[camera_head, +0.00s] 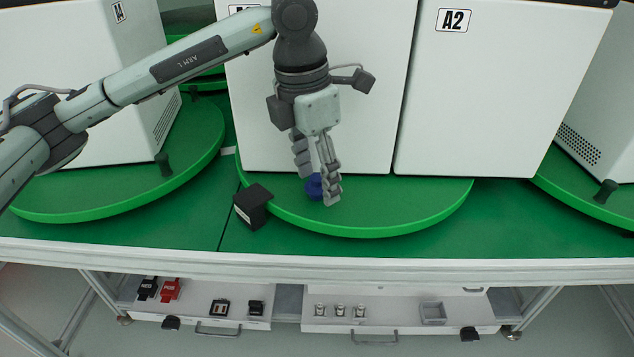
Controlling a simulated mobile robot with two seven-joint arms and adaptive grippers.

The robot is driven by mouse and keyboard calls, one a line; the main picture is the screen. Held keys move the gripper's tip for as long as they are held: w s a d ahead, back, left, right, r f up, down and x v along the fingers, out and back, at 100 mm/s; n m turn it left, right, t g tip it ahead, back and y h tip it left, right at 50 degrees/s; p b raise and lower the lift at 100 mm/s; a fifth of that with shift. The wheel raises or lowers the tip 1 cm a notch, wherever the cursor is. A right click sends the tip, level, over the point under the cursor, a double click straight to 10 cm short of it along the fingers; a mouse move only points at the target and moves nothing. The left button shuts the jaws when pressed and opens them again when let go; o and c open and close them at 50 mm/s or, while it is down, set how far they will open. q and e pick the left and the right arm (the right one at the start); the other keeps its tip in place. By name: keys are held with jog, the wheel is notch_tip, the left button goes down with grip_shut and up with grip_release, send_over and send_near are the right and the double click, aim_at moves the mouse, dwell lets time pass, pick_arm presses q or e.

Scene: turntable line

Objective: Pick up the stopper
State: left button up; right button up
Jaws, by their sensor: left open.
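A small blue round piece (313,187), which looks like the stopper, sits on the front left part of the middle green turntable (400,222). My left gripper (319,190) points down over it from above, with its two grey fingers apart. One finger is to the left and behind the blue piece; the other is at its right and covers part of it. I cannot tell whether either finger touches it. My right gripper is not in view.
White cabinets, one marked A2 (500,90), stand close behind on the turntable. A black block (252,206) stands at the turntable's left rim. Dark pegs stand on the left (162,163) and right (606,191) turntables. Open drawers with small parts are below.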

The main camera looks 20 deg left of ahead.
aim_at(319, 176)
pick_arm(q)
jog(key=shift+f, duration=0.3)
jog(key=c, duration=1)
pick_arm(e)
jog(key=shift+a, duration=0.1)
pick_arm(q)
jog(key=shift+r, duration=0.2)
jog(key=shift+r, duration=0.25)
notch_tip(319, 176, up, 4)
jog(key=shift+s+f+b, duration=0.15)
jog(key=shift+f+b, duration=0.05)
jog(key=shift+b, duration=0.1)
jog(key=s+r, duration=0.6)
jog(key=s, duration=0.5)
jog(key=shift+s+d+r+b, duration=0.15)
jog(key=shift+s+r+b, duration=0.05)
jog(key=shift+r+b, duration=0.15)
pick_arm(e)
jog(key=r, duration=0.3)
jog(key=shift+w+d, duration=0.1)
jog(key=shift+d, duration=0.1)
